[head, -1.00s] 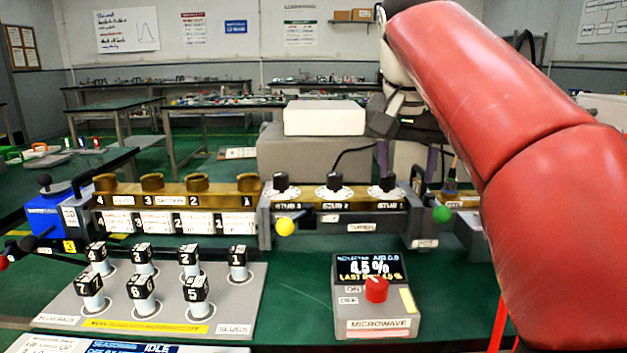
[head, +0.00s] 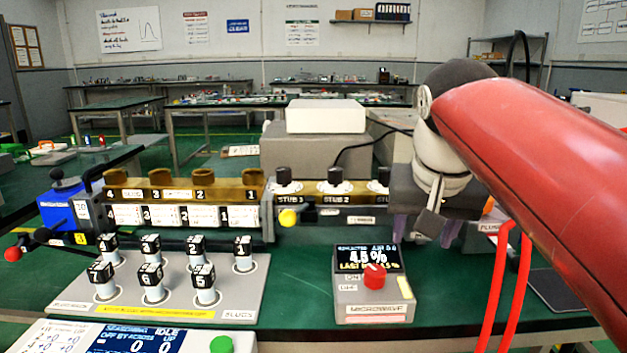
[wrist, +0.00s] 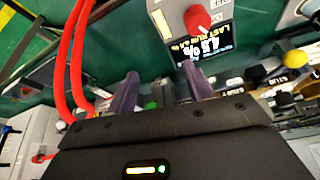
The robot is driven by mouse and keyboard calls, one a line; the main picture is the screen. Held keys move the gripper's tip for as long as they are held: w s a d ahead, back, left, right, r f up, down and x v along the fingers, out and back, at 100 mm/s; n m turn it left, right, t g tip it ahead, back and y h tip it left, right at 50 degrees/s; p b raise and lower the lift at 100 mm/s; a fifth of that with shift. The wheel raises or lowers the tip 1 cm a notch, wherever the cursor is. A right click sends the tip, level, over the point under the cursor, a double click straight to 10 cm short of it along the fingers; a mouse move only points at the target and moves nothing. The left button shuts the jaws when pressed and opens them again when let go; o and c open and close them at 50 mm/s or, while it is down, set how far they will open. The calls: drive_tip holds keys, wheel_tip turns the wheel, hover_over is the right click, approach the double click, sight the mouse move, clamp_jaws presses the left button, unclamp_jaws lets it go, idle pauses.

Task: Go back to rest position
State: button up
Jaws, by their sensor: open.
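My gripper (head: 423,238) hangs at the right of the bench in the head view, in front of the right end of the stub tuner (head: 335,200). Its two purple fingers are apart, with nothing between them. They also show in the wrist view (wrist: 160,88), spread and empty. The microwave control box (head: 373,290) with its red knob (head: 374,276) stands in front of my gripper, slightly left. In the wrist view, the red knob (wrist: 197,18) and lit display appear beyond the fingers. My gripper hides part of the tuner's right end.
Numbered slugs (head: 205,287) stand in a grey rack (head: 240,305) at the left. A slotted brass section (head: 180,192) lies behind it. Red cables (head: 492,290) loop at the right, close to my arm. A white box (head: 325,116) sits behind the tuner.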

drive_tip(key=s+f+n, duration=0.1)
drive_tip(key=s+f, duration=0.5)
drive_tip(key=f, duration=0.4)
drive_tip(key=s+f+n, duration=0.1)
drive_tip(key=s+f, duration=0.6)
drive_tip(key=f, duration=0.3)
drive_tip(key=shift+f+t+y, duration=0.25)
drive_tip(key=shift+t+y, duration=0.15)
drive_tip(key=shift+s, duration=0.1)
